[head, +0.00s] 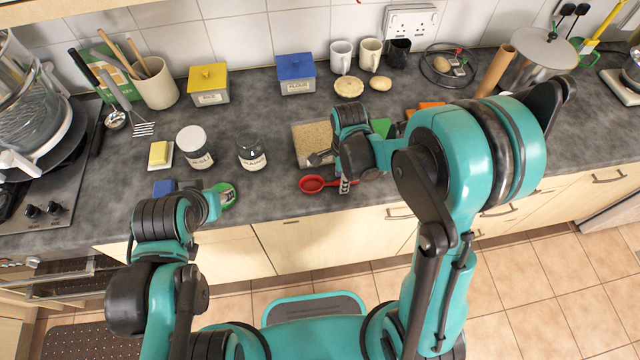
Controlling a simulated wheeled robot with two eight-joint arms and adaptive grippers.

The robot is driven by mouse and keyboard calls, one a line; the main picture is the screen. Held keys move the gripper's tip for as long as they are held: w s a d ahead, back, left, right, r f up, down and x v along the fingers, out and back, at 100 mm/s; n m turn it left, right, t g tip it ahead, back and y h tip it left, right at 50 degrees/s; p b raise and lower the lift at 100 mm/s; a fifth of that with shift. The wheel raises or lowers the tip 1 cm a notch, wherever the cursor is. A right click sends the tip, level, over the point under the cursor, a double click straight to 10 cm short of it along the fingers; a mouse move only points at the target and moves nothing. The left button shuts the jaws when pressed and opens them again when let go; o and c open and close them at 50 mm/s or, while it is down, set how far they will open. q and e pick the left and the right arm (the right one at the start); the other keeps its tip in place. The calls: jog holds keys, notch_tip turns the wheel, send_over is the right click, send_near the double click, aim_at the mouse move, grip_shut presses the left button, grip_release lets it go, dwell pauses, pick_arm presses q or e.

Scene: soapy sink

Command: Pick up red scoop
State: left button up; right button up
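The red scoop (312,184) lies near the front edge of the dark worktop, its round bowl to the left and its handle running right, partly hidden by my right gripper. My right gripper (334,173) is over the scoop's handle side, with its fingers spread apart; one finger is behind the scoop and the other is at the handle. I cannot tell whether it touches the handle. My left gripper (207,190) is over the front edge at the left, well away from the scoop; its fingers are too unclear to read.
A beige tray (306,142) stands just behind the scoop. Two jars (252,154) (195,148) and a butter dish (159,155) stand to the left. A blue item (165,187) and a green round item (229,196) lie near my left gripper. Canisters and mugs line the back.

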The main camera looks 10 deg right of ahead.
jog(key=shift+c, duration=0.3)
grip_shut()
jog(key=shift+r, duration=0.2)
jog(key=shift+r, duration=0.3)
jog(key=r, duration=0.1)
jog(key=r+p, duration=0.1)
jog(key=r, duration=0.2)
jog(key=shift+s+d+p, duration=0.3)
jog(key=shift+p, duration=0.05)
jog(key=s+d+r+p, duration=0.2)
jog(key=s+d+r, duration=0.4)
jog(key=s+d, duration=0.1)
jog(key=shift+s+d, duration=0.15)
jog(key=shift+s, duration=0.4)
